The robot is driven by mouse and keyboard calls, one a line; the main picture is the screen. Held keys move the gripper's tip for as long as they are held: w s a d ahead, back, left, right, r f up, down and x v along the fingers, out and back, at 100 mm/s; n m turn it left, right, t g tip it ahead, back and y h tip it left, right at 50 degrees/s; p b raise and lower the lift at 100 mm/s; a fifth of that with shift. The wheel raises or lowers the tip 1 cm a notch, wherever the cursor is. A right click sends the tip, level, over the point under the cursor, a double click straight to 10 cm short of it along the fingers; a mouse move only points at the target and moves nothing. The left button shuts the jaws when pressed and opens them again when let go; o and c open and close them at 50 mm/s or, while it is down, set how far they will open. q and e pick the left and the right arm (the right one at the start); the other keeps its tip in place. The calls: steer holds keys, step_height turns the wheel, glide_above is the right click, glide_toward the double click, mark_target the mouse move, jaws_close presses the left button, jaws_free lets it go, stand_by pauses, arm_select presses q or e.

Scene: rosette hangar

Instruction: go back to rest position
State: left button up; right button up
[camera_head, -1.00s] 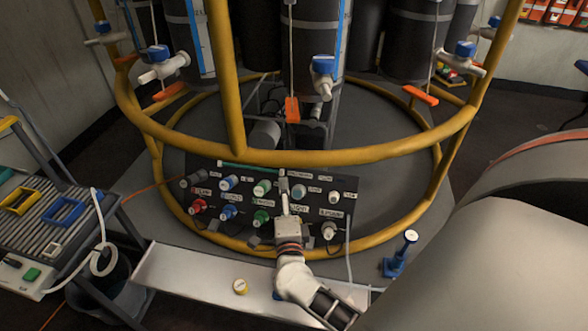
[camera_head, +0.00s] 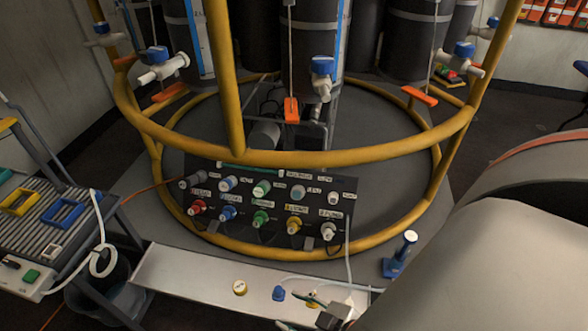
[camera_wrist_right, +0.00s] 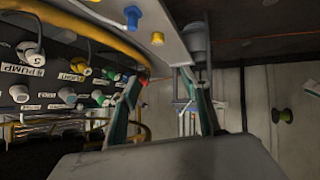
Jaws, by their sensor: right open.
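My right gripper (camera_head: 312,303) is low at the front edge of the head view, over the right end of the pale shelf (camera_head: 190,275). Its two greenish fingers are apart with nothing between them; they also show in the right wrist view (camera_wrist_right: 166,98). It is clear of the black connector panel (camera_head: 270,207), where red, blue, green, yellow and grey plugs sit in the lower row. The yellow plug (camera_head: 294,226) is in full view. My left gripper is in no view.
A yellow tube frame (camera_head: 300,158) rings the panel. A yellow cap (camera_head: 240,287) and a blue cap (camera_head: 279,293) are on the shelf. A blue stand (camera_head: 400,256) is right of the shelf. A cart (camera_head: 60,225) with a coiled white hose is at left.

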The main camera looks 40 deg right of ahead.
arm_select(q)
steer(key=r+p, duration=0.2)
steer(key=p, duration=0.3)
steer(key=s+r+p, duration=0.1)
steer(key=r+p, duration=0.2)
steer(key=p, duration=0.2)
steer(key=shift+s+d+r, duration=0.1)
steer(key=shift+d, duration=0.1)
arm_select(e)
steer(key=shift+m, duration=0.4)
steer(key=r, duration=0.3)
steer(key=s+r, duration=0.1)
steer(key=r, duration=0.1)
steer(key=shift+a+r, duration=0.15)
steer(key=shift+a, duration=0.15)
steer(key=shift+c, duration=0.2)
